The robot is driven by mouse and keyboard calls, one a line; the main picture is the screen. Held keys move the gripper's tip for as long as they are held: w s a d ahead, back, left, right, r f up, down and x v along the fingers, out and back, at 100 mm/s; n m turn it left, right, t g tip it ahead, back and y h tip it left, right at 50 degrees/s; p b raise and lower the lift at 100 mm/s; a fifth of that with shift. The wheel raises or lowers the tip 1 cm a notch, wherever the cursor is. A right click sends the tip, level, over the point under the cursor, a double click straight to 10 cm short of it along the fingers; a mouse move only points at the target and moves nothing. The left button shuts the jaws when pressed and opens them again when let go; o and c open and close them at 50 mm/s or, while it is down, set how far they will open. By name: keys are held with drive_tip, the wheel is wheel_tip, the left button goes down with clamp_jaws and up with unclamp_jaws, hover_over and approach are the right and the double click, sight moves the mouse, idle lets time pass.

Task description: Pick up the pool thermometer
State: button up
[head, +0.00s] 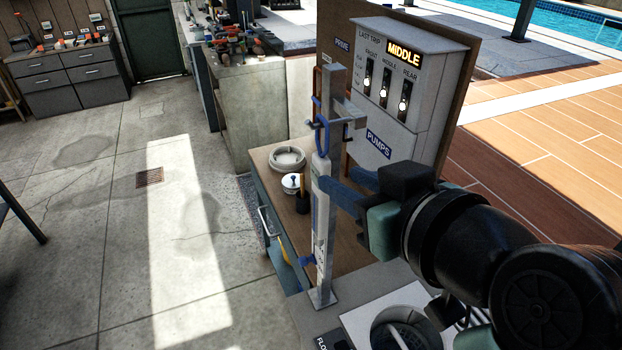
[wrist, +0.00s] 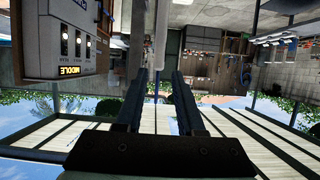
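The pool thermometer (head: 317,178) appears as a slim white tube hanging upright by a blue cord loop against a grey metal post (head: 333,95). My gripper (head: 341,184) comes in from the right at the tube's upper part, with its fingertips close to it. In the wrist view, my gripper (wrist: 160,76) is open, its two dark fingers apart. A pale upright tube (wrist: 161,35), likely the thermometer, lines up with the gap between them. I cannot tell whether either finger touches it. The post and tube overlap in the head view, so the tube's lower part is hard to separate.
A grey pump box (head: 398,90) with three switches and a lit MIDDLE sign stands behind the post on a brown board. A white round dish (head: 287,159) and a small dark pot (head: 302,202) sit on the wooden bench. Open concrete floor lies left.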

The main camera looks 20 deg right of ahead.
sight(326, 171)
drive_tip(key=p+x, duration=0.1)
drive_tip(key=x, duration=0.5)
drive_tip(key=shift+w+f, duration=0.1)
drive_tip(key=shift+f, duration=0.05)
drive_tip(key=p+x, duration=0.2)
drive_tip(key=x, duration=0.2)
drive_tip(key=shift+w+f, duration=0.35)
drive_tip(key=shift+w, duration=0.2)
clamp_jaws()
idle(0.6)
